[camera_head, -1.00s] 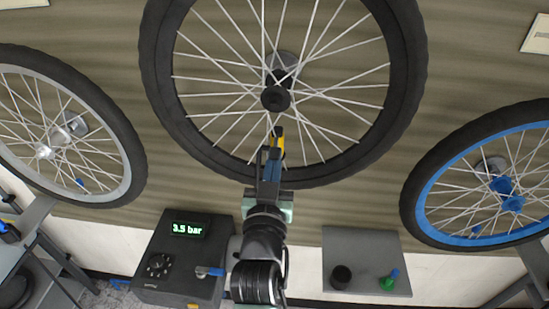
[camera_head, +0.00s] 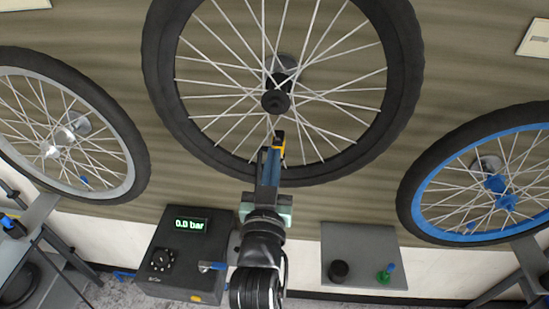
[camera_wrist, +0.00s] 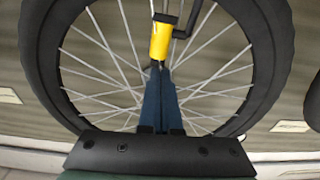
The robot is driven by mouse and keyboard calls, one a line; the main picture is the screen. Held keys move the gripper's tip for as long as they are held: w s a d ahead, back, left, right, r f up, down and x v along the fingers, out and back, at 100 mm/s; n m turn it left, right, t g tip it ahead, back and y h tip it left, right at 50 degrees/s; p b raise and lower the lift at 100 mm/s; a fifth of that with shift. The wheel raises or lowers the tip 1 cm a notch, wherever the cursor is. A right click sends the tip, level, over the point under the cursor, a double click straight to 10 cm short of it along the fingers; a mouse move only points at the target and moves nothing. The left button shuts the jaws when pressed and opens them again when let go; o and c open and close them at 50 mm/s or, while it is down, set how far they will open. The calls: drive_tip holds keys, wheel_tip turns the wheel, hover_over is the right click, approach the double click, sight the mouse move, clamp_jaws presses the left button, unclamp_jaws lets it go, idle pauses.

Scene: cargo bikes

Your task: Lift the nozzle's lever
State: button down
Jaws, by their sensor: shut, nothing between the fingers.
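The nozzle (camera_wrist: 159,42) is a yellow body with a black top, at the lower rim of the middle wheel (camera_head: 163,90). It also shows small in the head view (camera_head: 280,147), partly covered by my fingers. A thin black bent piece (camera_wrist: 187,27) stands out at the right of the nozzle in the wrist view; I cannot tell whether it is the lever. My gripper (camera_wrist: 159,76) has its blue fingers together and empty, with the tips just below the nozzle. It is also in the head view (camera_head: 272,152). I cannot tell whether the tips touch the nozzle.
A dark pump box (camera_head: 185,255) with a dial and a blue-handled lever reads 0.0 bar at the lower left. A grey shelf (camera_head: 360,240) at the lower right holds a black cap and a green-blue item. A grey-rimmed wheel (camera_head: 120,130) and a blue-rimmed wheel (camera_head: 410,190) flank the middle.

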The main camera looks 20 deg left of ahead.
drive_tip(key=p+v, duration=0.1)
drive_tip(key=v, duration=0.5)
drive_tip(key=shift+s, duration=0.35)
drive_tip(key=shift+d+f, duration=0.1)
drive_tip(key=shift+f, duration=0.05)
drive_tip(key=w+d+r+m+t+h+b, duration=0.1)
drive_tip(key=d+r+t, duration=0.25)
drive_tip(key=r, duration=0.85)
drive_tip(key=w+d+r+t+h+b, duration=0.15)
drive_tip(key=d+r, duration=0.35)
drive_tip(key=r, duration=0.7)
drive_tip(key=s+d+r+m+t+h, duration=0.1)
drive_tip(key=s+d+r+t, duration=0.1)
drive_tip(key=r, duration=0.6)
drive_tip(key=s+d+r+m+t+h+b, duration=0.1)
drive_tip(key=s+d+r+t, duration=0.1)
drive_tip(key=s+d+r, duration=0.2)
drive_tip(key=s+r, duration=0.3)
drive_tip(key=shift+s+r+h, duration=0.35)
drive_tip(key=shift+r, duration=0.05)
drive_tip(key=shift+d, duration=0.1)
